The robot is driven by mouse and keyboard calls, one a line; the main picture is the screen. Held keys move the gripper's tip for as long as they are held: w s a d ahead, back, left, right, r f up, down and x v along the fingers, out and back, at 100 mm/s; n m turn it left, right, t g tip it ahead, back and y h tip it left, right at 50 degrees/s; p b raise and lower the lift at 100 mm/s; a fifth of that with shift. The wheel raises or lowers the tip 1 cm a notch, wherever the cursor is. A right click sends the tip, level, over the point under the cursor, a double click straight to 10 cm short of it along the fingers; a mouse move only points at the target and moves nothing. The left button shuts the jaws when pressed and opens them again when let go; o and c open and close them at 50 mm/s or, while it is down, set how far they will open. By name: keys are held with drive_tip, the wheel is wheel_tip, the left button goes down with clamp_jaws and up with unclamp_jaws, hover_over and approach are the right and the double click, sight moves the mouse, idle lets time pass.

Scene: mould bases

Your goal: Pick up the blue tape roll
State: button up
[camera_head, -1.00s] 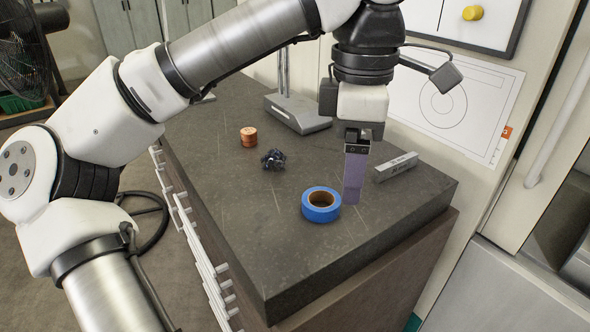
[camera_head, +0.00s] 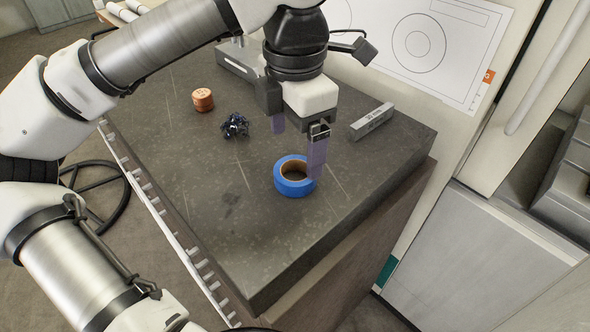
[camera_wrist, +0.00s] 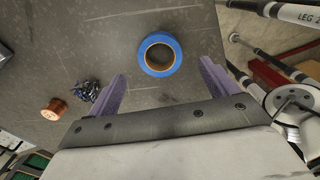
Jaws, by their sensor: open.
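The blue tape roll (camera_head: 294,187) lies flat on the dark stone tabletop (camera_head: 300,245), its hole facing up. In the wrist view the tape roll (camera_wrist: 174,47) sits ahead of and between the two finger tips, apart from them. My gripper (camera_head: 298,150) hangs over the table with purple fingers spread wide. One finger overlaps the roll's right edge in the head view; contact cannot be told. In the wrist view my gripper (camera_wrist: 162,82) is open and nothing is between its fingers.
A copper-coloured cylinder (camera_head: 203,99) and a dark blue tangled part (camera_head: 235,125) lie left of the roll. A grey metal block (camera_head: 371,121) lies to the right, near the wall. A grey metal stand (camera_head: 240,62) is at the back. The table's front is clear.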

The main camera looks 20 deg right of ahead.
sight(296, 169)
drive_tip(key=shift+d+f+p, duration=0.1)
drive_tip(key=shift+f+p, duration=0.8)
drive_tip(key=shift+f, duration=1.9)
drive_tip(key=shift+c, duration=0.4)
drive_tip(key=c, duration=1)
drive_tip(key=shift+r, duration=0.15)
